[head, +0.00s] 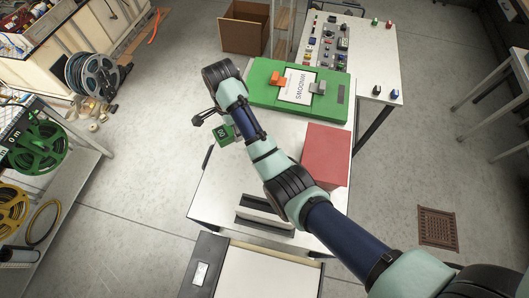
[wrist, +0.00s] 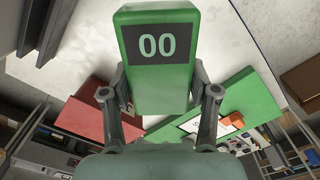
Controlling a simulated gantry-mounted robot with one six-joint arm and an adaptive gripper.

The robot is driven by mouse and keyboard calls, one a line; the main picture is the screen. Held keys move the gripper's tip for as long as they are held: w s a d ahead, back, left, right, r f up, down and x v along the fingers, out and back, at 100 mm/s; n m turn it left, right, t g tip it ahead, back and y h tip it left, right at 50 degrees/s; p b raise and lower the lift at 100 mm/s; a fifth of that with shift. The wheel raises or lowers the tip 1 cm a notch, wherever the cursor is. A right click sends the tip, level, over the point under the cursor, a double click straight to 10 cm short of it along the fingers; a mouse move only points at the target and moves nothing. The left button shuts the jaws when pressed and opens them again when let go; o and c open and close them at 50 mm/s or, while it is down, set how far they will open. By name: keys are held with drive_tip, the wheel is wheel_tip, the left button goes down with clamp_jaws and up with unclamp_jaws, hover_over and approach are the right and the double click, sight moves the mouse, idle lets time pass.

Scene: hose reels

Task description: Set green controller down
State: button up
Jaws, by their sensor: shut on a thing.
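The green controller (wrist: 160,85) is a block with a dark panel reading "00". My gripper (wrist: 160,95) is shut on it, with one finger on each side, and nothing else is between the fingers. In the head view the green controller (head: 223,135) hangs below my gripper near the left edge of the white table (head: 222,190). I cannot tell how high it is above the table or whether it touches anything.
A green board (head: 335,108) marked "WINDOWS" and a red block (head: 327,150) are on the table, right of the controller. A dark-and-white slotted piece (head: 262,215) lies nearer the front. The table's left-middle is clear. Hose reels (head: 92,78) stand at left.

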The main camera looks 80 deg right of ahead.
drive_tip(key=b, duration=0.8)
hover_over(240, 158)
wheel_tip(240, 158, down, 15)
drive_tip(key=shift+s+a+r, duration=0.1)
drive_tip(key=shift+f, duration=2.3)
drive_tip(key=shift+f, duration=0.15)
drive_tip(key=o, duration=1.3)
drive_tip(key=shift+o, duration=0.2)
wheel_tip(240, 158, up, 12)
drive_tip(key=p, duration=0.2)
drive_tip(key=shift+r, duration=0.2)
